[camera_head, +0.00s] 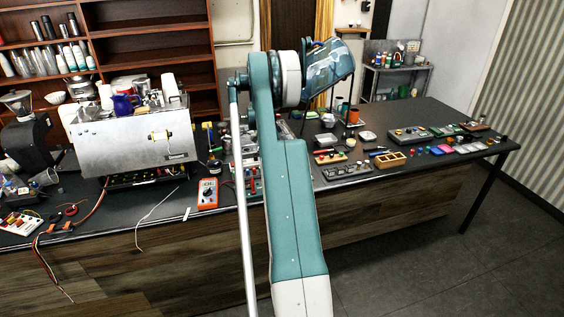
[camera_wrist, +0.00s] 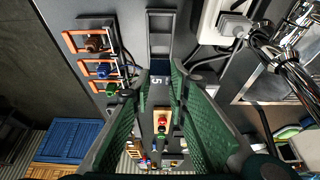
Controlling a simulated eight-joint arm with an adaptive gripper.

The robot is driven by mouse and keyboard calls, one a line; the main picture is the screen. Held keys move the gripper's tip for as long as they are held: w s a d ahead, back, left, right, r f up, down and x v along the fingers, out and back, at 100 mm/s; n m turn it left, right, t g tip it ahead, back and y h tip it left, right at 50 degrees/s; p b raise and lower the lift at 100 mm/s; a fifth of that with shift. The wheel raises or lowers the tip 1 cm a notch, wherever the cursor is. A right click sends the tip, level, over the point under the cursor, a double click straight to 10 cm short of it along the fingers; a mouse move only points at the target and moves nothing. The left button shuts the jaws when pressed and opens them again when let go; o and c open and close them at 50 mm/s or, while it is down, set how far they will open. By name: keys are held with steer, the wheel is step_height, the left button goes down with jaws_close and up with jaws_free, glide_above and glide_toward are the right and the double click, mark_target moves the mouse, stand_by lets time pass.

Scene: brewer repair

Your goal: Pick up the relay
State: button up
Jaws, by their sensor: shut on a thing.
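In the wrist view, my gripper (camera_wrist: 160,82) has its two green-padded fingers closing in from left and right. Between the fingertips is a small dark piece with a white 5 on it (camera_wrist: 158,72), and the gripper is shut on it. Its shape is mostly hidden by the fingers, and I cannot tell from its look whether it is the relay. A grey and black frame-like part (camera_wrist: 160,45) lies just beyond the tips. In the head view, my arm hides the gripper and whatever it holds.
The silver brewer (camera_head: 125,142) stands on the dark bench at left, with an orange multimeter (camera_head: 207,193) in front. Loose wires hang over the front edge. Orange-framed connectors (camera_wrist: 92,42) show in the wrist view.

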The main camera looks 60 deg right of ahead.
steer(key=shift+r, duration=3.15)
steer(key=shift+a, duration=0.1)
steer(key=w+a+m+t+y+p, duration=0.1)
steer(key=w+a+m+t+y, duration=0.2)
steer(key=a+m, duration=0.7)
steer(key=w+a+f+m+t+y, duration=0.1)
steer(key=w+a+m+t+y, duration=0.2)
steer(key=a+m, duration=0.7)
steer(key=m, duration=1.6)
steer(key=shift+w+a+f+p, duration=0.25)
steer(key=shift+w+a+p, duration=0.1)
steer(key=shift+f, duration=0.15)
